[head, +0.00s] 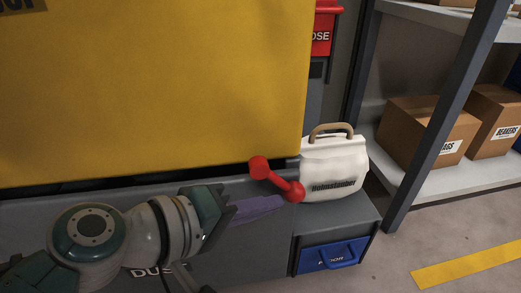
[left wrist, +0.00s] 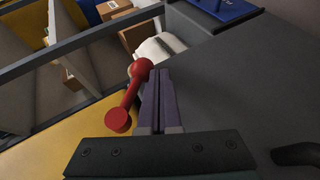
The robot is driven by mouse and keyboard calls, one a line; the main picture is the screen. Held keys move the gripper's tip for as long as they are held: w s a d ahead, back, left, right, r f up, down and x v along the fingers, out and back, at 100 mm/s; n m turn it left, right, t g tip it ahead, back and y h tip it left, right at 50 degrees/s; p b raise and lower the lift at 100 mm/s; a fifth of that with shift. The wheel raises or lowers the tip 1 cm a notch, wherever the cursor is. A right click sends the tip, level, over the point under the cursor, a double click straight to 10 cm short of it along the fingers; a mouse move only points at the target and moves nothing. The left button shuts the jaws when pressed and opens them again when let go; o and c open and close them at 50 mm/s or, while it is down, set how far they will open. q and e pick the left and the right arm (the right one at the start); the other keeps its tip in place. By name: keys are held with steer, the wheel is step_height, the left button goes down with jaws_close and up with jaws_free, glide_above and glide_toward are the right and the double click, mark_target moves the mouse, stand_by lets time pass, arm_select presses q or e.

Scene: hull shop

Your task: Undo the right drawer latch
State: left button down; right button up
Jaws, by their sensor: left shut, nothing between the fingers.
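The red latch (head: 275,179) is a short bar with a round knob at each end, at the right end of a wide grey drawer front (head: 245,265). In the head view it slants from upper left to lower right. My left gripper (head: 280,202) is shut and empty. Its purple fingertips are right by the latch's lower right knob; whether they touch it I cannot tell. In the left wrist view the latch (left wrist: 130,95) lies just left of the shut fingers (left wrist: 162,75). My right gripper is not in view.
A big yellow panel (head: 150,90) overhangs the drawer front. A white bag (head: 335,165) stands on a grey cabinet with a blue drawer (head: 333,257), just right of the latch. A shelf with cardboard boxes (head: 420,130) stands at the right. Floor at lower right is clear.

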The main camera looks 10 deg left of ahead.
mark_target(296, 193)
arm_select(q)
steer(key=shift+w+d+r+p, duration=0.15)
steer(key=shift+d+r+p, duration=0.15)
steer(key=shift+d, duration=0.25)
steer(key=shift+w+d+r+p, duration=0.2)
steer(key=shift+d+r, duration=0.05)
steer(key=shift+d, duration=0.35)
steer(key=shift+w+d+r+p, duration=0.15)
steer(key=shift+d+r+p, duration=0.15)
steer(key=shift+d, duration=0.25)
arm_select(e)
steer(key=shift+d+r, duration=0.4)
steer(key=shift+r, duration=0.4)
arm_select(q)
steer(key=shift+d+r, duration=0.25)
steer(key=shift+r, duration=0.05)
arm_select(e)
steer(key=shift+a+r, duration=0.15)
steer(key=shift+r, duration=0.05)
